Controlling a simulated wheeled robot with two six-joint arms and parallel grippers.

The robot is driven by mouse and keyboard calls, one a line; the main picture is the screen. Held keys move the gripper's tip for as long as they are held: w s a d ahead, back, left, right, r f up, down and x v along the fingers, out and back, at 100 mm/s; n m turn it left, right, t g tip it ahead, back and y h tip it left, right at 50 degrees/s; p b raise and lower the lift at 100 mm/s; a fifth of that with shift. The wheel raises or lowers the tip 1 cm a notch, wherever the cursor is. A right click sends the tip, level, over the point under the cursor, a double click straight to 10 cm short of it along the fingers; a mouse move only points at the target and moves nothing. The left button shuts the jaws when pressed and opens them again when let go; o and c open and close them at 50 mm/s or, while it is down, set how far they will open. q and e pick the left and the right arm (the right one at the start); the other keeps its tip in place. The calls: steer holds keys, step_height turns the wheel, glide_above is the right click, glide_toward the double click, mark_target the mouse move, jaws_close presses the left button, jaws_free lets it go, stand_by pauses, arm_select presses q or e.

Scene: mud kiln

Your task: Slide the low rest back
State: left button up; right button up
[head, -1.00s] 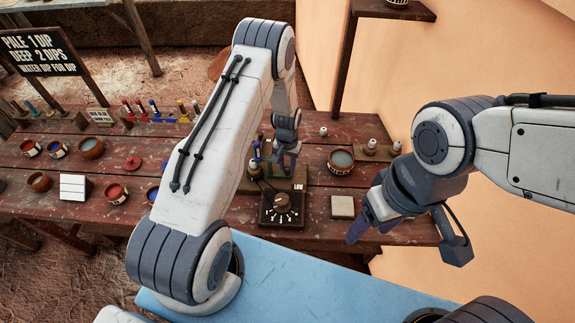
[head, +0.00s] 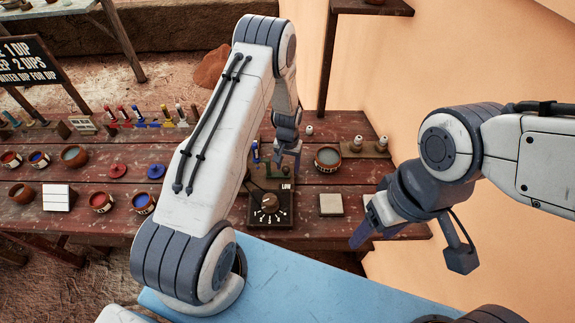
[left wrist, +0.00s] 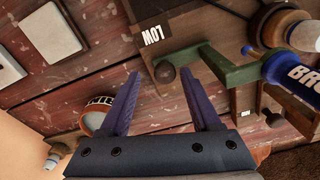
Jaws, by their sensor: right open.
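The dial box (head: 250,212) with a round dial (head: 269,203) stands on the table in the head view, with a LOW label (head: 286,187) beside it. In the left wrist view the LOW label (left wrist: 153,33) shows upside down. In the head view the left gripper (head: 288,155) partly hides the rest. My right gripper (head: 370,222) is open and empty near the table's right end.
A bowl (head: 327,159) and a pale tile (head: 331,205) are right of the box. Several paint pots, including a blue one (head: 143,203), and a white block (head: 57,197) stand left.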

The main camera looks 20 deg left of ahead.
arm_select(q)
steer(key=shift+a, duration=0.1)
steer(key=shift+r, duration=0.25)
step_height(320, 180, up, 10)
steer(key=b, duration=0.3)
stand_by(0.3)
